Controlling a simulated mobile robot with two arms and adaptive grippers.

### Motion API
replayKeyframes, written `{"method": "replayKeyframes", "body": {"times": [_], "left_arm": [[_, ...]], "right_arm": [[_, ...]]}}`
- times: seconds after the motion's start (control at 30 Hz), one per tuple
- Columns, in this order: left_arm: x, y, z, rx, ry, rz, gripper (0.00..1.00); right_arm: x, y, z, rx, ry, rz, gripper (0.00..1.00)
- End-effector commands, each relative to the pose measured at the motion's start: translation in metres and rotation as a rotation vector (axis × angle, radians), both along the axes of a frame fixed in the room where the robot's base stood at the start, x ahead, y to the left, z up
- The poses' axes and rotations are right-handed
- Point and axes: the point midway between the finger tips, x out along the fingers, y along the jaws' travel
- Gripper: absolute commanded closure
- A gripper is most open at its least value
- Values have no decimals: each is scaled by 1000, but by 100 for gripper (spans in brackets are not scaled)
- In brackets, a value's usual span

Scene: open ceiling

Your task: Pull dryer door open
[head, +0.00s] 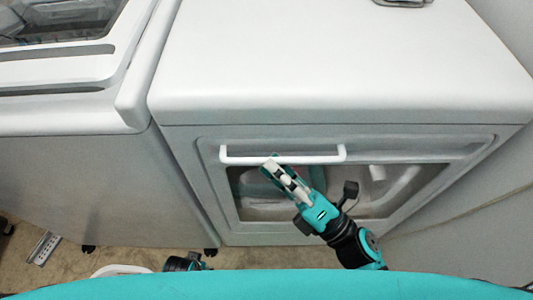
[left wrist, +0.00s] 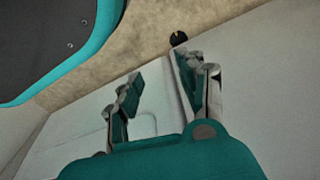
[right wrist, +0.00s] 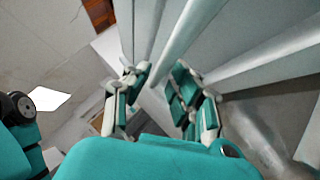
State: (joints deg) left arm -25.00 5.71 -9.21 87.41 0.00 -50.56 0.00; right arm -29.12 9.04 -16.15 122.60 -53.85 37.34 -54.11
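The white dryer (head: 340,65) stands at the right in the head view. Its front door (head: 210,165) has a dark window and looks closed. A white horizontal bar handle (head: 315,159) runs across the door's upper part. My right gripper (head: 272,165) is at the handle's middle, its tips overlapping the bar. In the right wrist view its fingers (right wrist: 160,95) are apart, and the bar (right wrist: 185,40) runs toward the gap between them. Contact is not clear. My left gripper (left wrist: 163,95) has its fingers apart and empty, low beside a pale surface.
A second white machine (head: 75,70) with a glass lid stands close at the left. A metal item (head: 403,2) lies on the dryer's top. A tan floor (head: 130,262) shows in front, with a small metal piece (head: 44,248). A pale wall (head: 460,225) is at the right.

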Motion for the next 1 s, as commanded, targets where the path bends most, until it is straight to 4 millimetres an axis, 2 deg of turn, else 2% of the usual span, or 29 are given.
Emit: {"method": "replayKeyframes", "body": {"times": [0.2,0.53,0.73,1.0], "left_arm": [[-9,1,-13,0,9,-2,60],[-11,1,-16,1,10,-3,60],[-11,2,-15,1,10,-3,60],[-11,2,-15,1,10,-2,60]], "right_arm": [[13,16,9,1,-1,0,77],[15,19,10,0,1,0,77],[15,18,10,1,1,0,100],[15,18,10,1,0,1,100]]}}
